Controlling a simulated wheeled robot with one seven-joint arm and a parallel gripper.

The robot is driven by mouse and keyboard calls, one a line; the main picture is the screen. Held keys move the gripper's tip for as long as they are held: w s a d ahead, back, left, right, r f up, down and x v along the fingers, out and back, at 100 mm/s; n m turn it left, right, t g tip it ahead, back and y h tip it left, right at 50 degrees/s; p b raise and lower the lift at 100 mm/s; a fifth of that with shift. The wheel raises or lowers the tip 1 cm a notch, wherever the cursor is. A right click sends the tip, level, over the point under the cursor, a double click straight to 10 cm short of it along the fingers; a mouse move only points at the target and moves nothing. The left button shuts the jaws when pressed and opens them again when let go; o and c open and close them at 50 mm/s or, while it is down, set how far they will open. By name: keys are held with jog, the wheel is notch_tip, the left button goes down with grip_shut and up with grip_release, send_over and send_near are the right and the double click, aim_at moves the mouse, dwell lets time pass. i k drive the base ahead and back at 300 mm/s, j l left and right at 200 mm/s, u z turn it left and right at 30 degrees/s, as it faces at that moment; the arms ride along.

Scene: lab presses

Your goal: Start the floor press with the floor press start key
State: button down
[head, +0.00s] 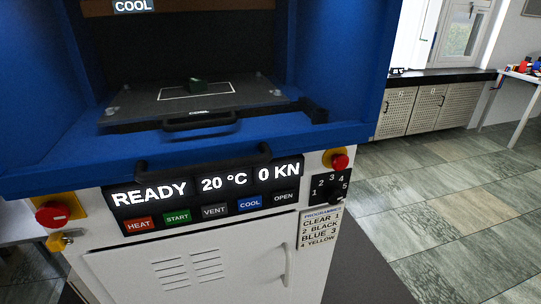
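The floor press (348,80) is a blue and white machine that fills the left and middle of the head view. Its display (207,184) reads READY, 20 °C and 0 KN. The green START key (177,216) sits below the display, between the red HEAT key (139,224) and the grey VENT key (214,211). A blue COOL key (249,203) and a dark OPEN key (284,197) follow to the right. My gripper is not in view.
Red buttons stand at the panel's left (52,214) and right (340,161). A numbered dial (333,188) sits above a programme label (319,230). Tiled floor (440,210) is clear at right.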

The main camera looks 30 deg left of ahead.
aim_at(178, 216)
jog(key=k+j+u, duration=0.15)
jog(key=u, duration=0.9)
